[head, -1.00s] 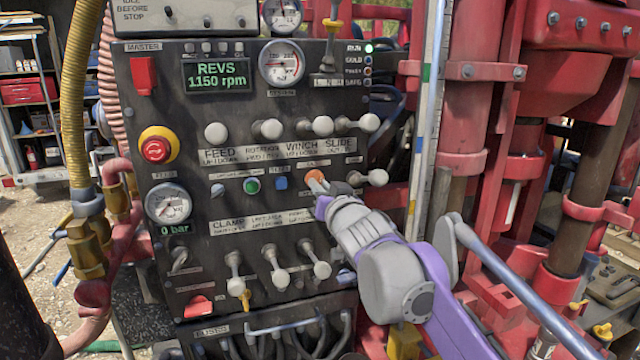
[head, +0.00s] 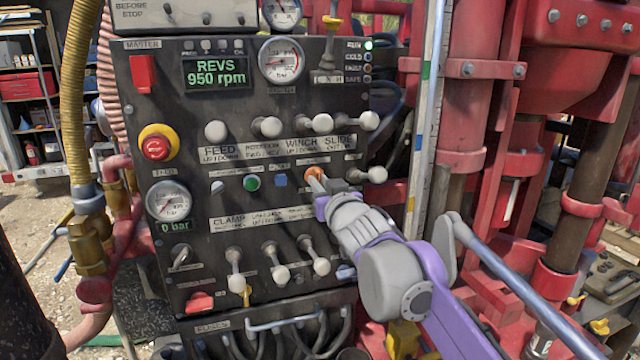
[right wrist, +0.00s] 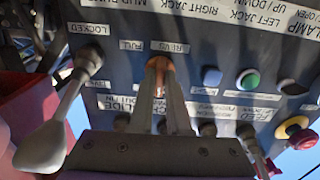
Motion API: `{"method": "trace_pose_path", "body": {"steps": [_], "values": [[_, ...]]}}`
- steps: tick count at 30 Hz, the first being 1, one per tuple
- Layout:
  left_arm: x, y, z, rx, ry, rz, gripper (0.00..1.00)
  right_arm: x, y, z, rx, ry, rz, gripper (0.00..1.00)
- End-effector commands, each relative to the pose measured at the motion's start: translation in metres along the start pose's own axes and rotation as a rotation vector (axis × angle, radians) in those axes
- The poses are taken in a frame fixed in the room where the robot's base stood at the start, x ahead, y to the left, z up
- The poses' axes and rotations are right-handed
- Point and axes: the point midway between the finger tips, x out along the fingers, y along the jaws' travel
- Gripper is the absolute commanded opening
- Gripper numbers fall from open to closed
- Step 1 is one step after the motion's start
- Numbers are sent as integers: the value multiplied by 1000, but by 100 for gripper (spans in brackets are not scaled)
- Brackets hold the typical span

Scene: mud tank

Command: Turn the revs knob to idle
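The orange revs knob (head: 314,171) sits on the dark control panel, right of the blue button. My right gripper (head: 318,182) reaches it from the lower right. In the right wrist view, its two fingers (right wrist: 161,68) close around the orange knob (right wrist: 159,62), which shows between their tips. The fingers hide much of the knob, so its pointer cannot be read. The green display (head: 217,73) reads REVS 950 rpm. My left gripper is not in view.
A red emergency stop (head: 155,147) is at the left. A blue-grey bar (head: 510,285) runs right of my arm.

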Motion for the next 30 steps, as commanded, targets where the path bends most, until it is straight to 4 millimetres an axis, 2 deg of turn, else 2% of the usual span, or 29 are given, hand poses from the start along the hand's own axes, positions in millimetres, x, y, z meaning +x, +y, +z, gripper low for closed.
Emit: {"method": "trace_pose_path", "body": {"steps": [1,4,5,13,16,20,30], "values": [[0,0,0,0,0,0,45,0,0,-1,0,1,0,24],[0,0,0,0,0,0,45,0,0,0,0,0,0,42],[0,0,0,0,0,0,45,0,0,0,0,0,0,44],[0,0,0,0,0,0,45,-1,0,0,1,-1,0,44],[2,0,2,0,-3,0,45,-7,0,1,2,-1,0,44],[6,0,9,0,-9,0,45,-26,0,2,2,-2,0,44],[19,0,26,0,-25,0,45,-89,0,3,1,-2,1,44]]}}
